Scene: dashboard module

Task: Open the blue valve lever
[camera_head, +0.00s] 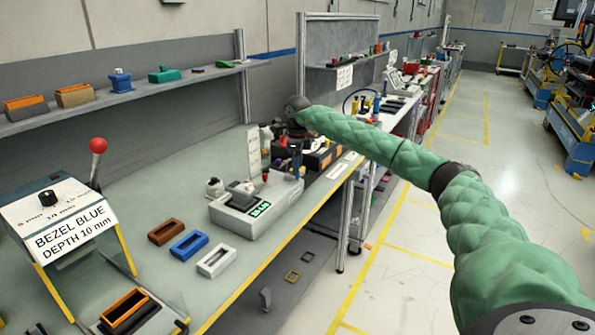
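My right arm in its green sleeve comes in from the right and reaches over the workbench. Its dark wrist bends down at the far end, and my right gripper (293,132) is small and dark there, just above a black module with orange parts (319,158). A small upright blue part (296,160), possibly the blue valve lever, stands at the module's left side, close below the gripper. I cannot tell whether they touch or whether the fingers are open. My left gripper is not in view.
A grey scale with a green display (258,208) stands in front of the module. Brown (165,231), blue (188,245) and white (216,260) bezels lie nearer. A labelled box (62,225) and a red-knobbed lever (98,146) are at left. The aisle floor is largely clear.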

